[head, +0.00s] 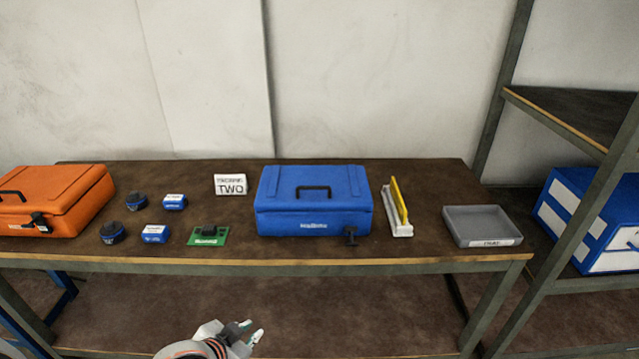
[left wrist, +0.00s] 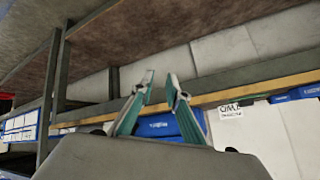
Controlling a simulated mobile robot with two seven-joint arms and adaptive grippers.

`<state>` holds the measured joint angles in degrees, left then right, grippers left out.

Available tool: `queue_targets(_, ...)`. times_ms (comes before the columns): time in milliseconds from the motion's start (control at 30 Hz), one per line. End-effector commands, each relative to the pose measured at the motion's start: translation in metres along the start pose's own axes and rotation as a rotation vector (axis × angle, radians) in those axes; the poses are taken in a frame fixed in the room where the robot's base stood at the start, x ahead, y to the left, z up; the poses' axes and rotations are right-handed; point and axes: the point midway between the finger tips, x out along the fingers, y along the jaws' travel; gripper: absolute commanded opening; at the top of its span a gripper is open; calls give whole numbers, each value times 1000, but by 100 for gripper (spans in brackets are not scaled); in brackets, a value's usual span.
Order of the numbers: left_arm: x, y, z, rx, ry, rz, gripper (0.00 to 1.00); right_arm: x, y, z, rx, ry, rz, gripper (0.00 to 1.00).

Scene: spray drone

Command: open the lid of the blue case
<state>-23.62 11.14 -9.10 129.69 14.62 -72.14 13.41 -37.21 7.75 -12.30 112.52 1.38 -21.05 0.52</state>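The blue case (head: 312,205) stands on the dark table, right of its middle, with its lid shut. A black handle (head: 314,191) lies on the lid, and a black latch (head: 351,236) shows at the front right. My left gripper (head: 252,330) is below and in front of the table's front edge, left of the case and apart from it. Its two fingertips are apart with nothing between them. In the left wrist view, which is turned over, the fingers (left wrist: 160,78) stand open, and part of the blue case (left wrist: 158,127) shows behind them. My right gripper is not in view.
An orange case (head: 55,205), small blue and dark parts (head: 154,234), a green board (head: 208,236) and a sign (head: 230,184) stand left. A yellow-and-white piece (head: 397,212) and grey tray (head: 480,227) stand right. The table's front edge (head: 300,266) lies between gripper and case.

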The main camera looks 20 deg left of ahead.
Motion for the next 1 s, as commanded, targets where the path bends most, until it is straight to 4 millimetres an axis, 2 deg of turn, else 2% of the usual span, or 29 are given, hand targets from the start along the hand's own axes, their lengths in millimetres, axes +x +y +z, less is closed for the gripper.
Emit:
queue_targets(33, 6, 0, -16, -47, 25, 25, 15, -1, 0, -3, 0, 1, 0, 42)
queue_targets(167, 24, 9, -55, -222, 91, 130, 15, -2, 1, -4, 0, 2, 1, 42)
queue_targets(267, 40, 14, -92, -403, 143, 237, 15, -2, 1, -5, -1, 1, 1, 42)
queue_targets(367, 56, 12, -138, -649, 190, 374, 15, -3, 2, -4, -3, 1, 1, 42)
queue_targets(467, 69, -7, -192, -954, 222, 526, 15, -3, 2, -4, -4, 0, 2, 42)
queue_targets(500, 72, -18, -212, -1079, 229, 584, 15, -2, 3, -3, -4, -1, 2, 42)
queue_targets(633, 76, -65, -270, -1435, 245, 741, 15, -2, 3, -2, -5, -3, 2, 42)
queue_targets(700, 76, -86, -290, -1571, 247, 801, 15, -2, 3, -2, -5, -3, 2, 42)
queue_targets(800, 74, -106, -308, -1694, 250, 855, 15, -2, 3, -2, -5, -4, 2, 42)
queue_targets(900, 75, -115, -316, -1748, 252, 879, 15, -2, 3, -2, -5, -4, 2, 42)
queue_targets(1000, 80, -115, -322, -1761, 252, 885, 15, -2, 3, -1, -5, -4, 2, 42)
